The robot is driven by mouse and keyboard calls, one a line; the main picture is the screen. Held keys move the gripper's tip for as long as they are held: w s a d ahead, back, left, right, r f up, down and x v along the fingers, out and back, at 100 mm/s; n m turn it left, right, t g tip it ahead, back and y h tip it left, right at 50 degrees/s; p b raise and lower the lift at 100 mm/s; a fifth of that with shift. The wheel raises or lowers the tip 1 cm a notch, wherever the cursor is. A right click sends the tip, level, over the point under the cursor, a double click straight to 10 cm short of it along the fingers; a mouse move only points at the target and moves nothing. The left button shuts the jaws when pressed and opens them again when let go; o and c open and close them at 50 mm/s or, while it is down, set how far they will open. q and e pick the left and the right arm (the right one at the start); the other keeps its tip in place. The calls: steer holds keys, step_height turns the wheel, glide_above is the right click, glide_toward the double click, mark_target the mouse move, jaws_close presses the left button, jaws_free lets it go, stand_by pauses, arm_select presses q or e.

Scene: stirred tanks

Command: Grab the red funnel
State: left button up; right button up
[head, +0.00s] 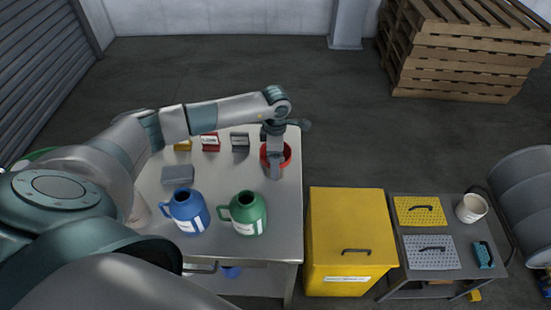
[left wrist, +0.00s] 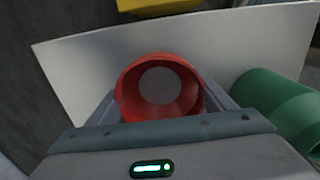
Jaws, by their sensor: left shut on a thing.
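The red funnel (head: 287,153) is at the right side of the steel table (head: 285,245) in the head view, partly hidden by my left gripper (head: 275,172). In the left wrist view the red funnel (left wrist: 160,88) fills the middle, its round mouth facing the camera, between the fingers of my left gripper. The left gripper is shut on the funnel. Whether the funnel touches the table cannot be told. My right gripper is not in view.
A blue jug (head: 187,212) and a green jug (head: 248,212) stand at the table's front. A grey block (head: 178,175), a red box (head: 210,143) and a dark grey box (head: 240,141) are left of the gripper. A yellow cabinet (head: 345,235) stands right of the table.

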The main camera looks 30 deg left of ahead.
arm_select(q)
steer(key=shift+w+r+b, duration=0.1)
steer(key=shift+r+b, duration=0.2)
steer(key=shift+r, duration=0.2)
step_height(320, 180, up, 9)
steer(key=b, duration=0.3)
stand_by(0.4)
